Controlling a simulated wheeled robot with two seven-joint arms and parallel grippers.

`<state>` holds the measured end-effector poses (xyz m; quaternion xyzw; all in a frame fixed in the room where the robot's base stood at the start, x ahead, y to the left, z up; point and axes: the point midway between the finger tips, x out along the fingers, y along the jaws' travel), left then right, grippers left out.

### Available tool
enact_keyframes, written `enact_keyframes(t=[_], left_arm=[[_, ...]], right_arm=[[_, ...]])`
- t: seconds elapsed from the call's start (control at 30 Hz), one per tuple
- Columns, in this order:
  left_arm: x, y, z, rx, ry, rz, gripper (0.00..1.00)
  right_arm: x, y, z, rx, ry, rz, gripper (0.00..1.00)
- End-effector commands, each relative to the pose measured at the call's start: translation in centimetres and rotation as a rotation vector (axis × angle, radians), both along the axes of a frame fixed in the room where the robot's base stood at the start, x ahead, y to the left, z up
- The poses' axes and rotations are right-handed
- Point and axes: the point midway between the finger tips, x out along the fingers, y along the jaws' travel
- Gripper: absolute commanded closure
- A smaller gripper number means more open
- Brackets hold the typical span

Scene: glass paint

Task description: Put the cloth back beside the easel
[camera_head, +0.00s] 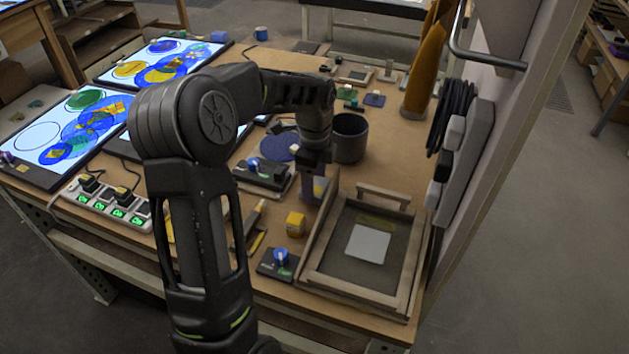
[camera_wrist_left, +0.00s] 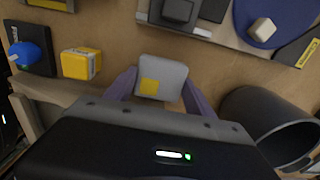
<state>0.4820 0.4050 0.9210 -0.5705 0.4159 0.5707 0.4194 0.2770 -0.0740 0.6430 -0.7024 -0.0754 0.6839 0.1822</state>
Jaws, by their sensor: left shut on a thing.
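My left gripper (camera_head: 314,190) is shut, pointing down over the table just left of the wooden framed stand, which I take for the easel (camera_head: 408,272). In the left wrist view a pale grey, square, soft-edged piece with a yellow patch, seemingly the cloth (camera_wrist_left: 170,72), sits between the purplish fingers of my left gripper (camera_wrist_left: 160,92). I cannot tell whether it touches the table. The easel holds a dark panel with a pale square sheet (camera_head: 368,244). The cloth is hard to make out in the head view. My right gripper is out of view.
A dark cup (camera_head: 349,138) stands behind the gripper. A yellow block (camera_head: 295,223) and a blue-knobbed box (camera_head: 280,262) lie left of the easel. A black device (camera_head: 264,175) is close by. Lit glass panels (camera_head: 62,137) and a power strip (camera_head: 107,204) lie further left.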

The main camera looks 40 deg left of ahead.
Motion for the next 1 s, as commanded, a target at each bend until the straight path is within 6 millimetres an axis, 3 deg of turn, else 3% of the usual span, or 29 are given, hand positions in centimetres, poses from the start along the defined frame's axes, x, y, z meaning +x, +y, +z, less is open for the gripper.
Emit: enact_keyframes(t=[1.0], left_arm=[[0.01, 0.06, -0.57, 0.0, 0.0, 0.0, 0.7]], right_arm=[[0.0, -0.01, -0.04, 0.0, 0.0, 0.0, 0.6]])
